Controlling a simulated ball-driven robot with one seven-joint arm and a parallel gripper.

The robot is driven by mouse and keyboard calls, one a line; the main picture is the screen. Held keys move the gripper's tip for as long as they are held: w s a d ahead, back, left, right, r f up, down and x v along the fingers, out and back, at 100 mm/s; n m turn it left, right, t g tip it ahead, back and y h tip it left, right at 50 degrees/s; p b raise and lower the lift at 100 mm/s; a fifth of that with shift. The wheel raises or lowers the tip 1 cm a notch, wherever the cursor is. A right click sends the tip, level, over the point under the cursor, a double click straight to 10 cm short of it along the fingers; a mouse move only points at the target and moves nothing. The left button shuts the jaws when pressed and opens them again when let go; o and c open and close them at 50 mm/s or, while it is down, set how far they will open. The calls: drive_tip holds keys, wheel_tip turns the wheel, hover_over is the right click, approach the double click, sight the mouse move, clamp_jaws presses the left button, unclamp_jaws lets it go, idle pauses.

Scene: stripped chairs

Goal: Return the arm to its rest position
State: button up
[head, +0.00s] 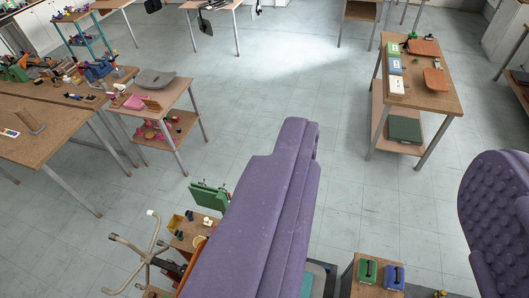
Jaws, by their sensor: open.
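My gripper and arm do not show in this view, so I cannot see the jaws or anything near them. A large purple upholstered piece (265,215) rises from the bottom edge to the middle of the view and hides the floor behind it. I cannot tell what its lower part rests on.
A purple tufted chair (500,225) stands at the right edge. An upturned chair base (148,255) is at the lower left, beside a green box (209,197). Blue and green cases (380,273) sit at the bottom. A side table (428,92) is upper right; grey floor (290,70) is clear.

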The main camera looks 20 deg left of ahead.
drive_tip(key=shift+f, duration=0.1)
wheel_tip(320, 180, down, 38)
drive_tip(key=b, duration=3.7)
drive_tip(key=shift+r+b, duration=0.2)
drive_tip(key=shift+b, duration=0.15)
drive_tip(key=shift+f, duration=0.1)
